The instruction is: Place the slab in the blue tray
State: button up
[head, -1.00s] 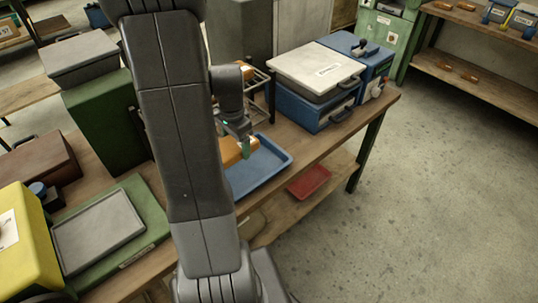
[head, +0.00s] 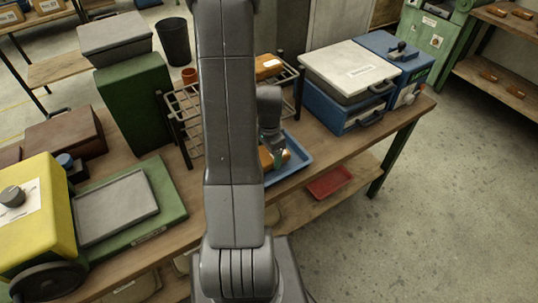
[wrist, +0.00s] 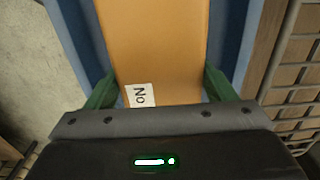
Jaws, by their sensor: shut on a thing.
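The slab is an orange-brown block (head: 265,158) with a small white label, partly hidden behind my arm in the head view. In the wrist view the slab (wrist: 155,45) runs between the green fingers of my gripper (wrist: 158,85), which is shut on it. In the head view my gripper (head: 279,159) is over the blue tray (head: 299,161). The tray's blue sides (wrist: 232,40) show on both sides of the slab in the wrist view. I cannot tell whether the slab touches the tray floor.
A wire rack (head: 187,112) with another orange block (head: 268,66) stands behind the tray. Blue cases with a pale lid (head: 350,70) stand to the right. A green box (head: 135,105) and a yellow machine (head: 35,210) are at left. A red tray (head: 330,182) is on the lower shelf.

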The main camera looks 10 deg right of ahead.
jog(key=shift+f, duration=0.8)
jog(key=shift+f, duration=0.1)
jog(key=shift+f, duration=0.15)
jog(key=o, duration=1.4)
notch_tip(320, 180, up, 12)
jog(key=shift+r, duration=0.25)
jog(key=shift+f, duration=0.15)
